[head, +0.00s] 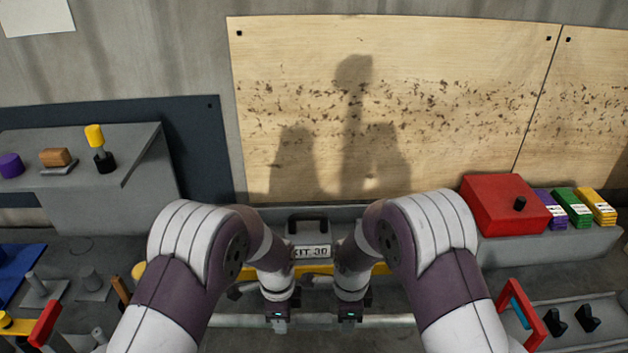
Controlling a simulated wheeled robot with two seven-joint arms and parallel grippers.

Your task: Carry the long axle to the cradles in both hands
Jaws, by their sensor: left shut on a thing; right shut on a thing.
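A long pale grey bar, which I take for the axle (388,321), lies level across the lower middle of the head view. My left gripper (277,315) is shut on it left of its middle. My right gripper (349,315) is shut on it a short way to the right. Both grippers point down, and their fingertips are hard to make out. The bar's ends show outside the grippers, partly covered by my arms. I cannot pick out the cradles with certainty; my forearms hide much of the bench.
A case marked KIT 30 (312,252) stands behind my grippers. A red box (504,205) and purple, green and yellow packs (574,207) sit at right. A tray (600,342) with black pieces is front right. A grey shelf (80,190) with small parts stands left.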

